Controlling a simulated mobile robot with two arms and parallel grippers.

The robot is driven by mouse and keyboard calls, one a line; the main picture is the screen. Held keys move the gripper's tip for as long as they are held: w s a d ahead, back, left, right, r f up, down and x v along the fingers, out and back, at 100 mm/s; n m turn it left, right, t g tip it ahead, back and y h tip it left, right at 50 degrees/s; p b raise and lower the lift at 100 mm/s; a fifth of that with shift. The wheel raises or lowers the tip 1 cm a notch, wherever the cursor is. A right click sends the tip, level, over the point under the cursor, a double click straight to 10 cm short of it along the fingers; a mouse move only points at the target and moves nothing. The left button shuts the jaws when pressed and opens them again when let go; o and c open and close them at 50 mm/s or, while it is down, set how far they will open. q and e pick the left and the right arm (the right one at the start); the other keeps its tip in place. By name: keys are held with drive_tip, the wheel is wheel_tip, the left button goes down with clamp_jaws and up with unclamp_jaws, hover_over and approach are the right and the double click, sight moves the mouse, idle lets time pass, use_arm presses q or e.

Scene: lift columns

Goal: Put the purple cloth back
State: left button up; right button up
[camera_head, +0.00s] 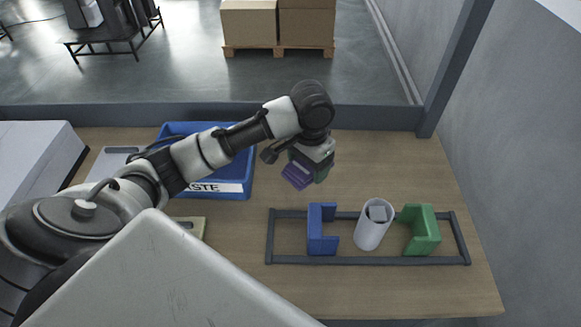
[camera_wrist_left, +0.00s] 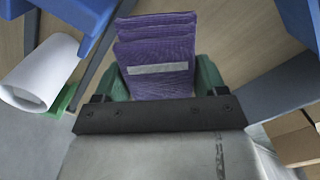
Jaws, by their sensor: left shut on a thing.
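The folded purple cloth (camera_head: 297,176) hangs in my left gripper (camera_head: 308,172), above the wooden table and behind the rack. In the left wrist view the purple cloth (camera_wrist_left: 158,52) sits between the two green fingers of my left gripper (camera_wrist_left: 165,78), which is shut on it. A dark grey rack frame (camera_head: 368,261) on the table holds a blue holder (camera_head: 321,238), a white roll (camera_head: 372,228) and a green holder (camera_head: 424,232). The white roll leans slightly. My right gripper is not seen in either view.
A blue bin (camera_head: 232,192) with a white label reading "...STE" stands left of my gripper, partly behind my left arm. Bare table (camera_head: 390,165) lies behind the rack. A grey wall (camera_head: 520,150) bounds the right side. Cardboard boxes (camera_head: 277,22) stand on a pallet beyond.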

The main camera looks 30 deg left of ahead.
use_arm(q)
drive_tip(key=a+f, duration=0.1)
drive_tip(key=a, duration=0.1)
drive_tip(key=w+a+f, duration=0.1)
drive_tip(key=a, duration=0.1)
drive_tip(key=w+a+f, duration=0.1)
drive_tip(key=a, duration=0.1)
drive_tip(key=shift+w+f+p, duration=0.15)
drive_tip(key=shift+w+p, duration=0.05)
drive_tip(key=shift+p, duration=0.1)
drive_tip(key=w+a+f, duration=0.2)
drive_tip(key=a, duration=0.1)
drive_tip(key=shift+w+f, duration=0.15)
drive_tip(key=shift+f, duration=0.1)
drive_tip(key=shift+a+f, duration=0.15)
drive_tip(key=shift+a, duration=0.05)
drive_tip(key=shift+f, duration=0.35)
drive_tip(key=shift+f+p, duration=0.45)
drive_tip(key=shift+f, duration=1.2)
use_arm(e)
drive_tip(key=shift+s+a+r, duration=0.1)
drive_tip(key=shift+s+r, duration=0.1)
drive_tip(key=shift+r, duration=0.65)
use_arm(q)
drive_tip(key=shift+f, duration=0.1)
drive_tip(key=o, duration=0.9)
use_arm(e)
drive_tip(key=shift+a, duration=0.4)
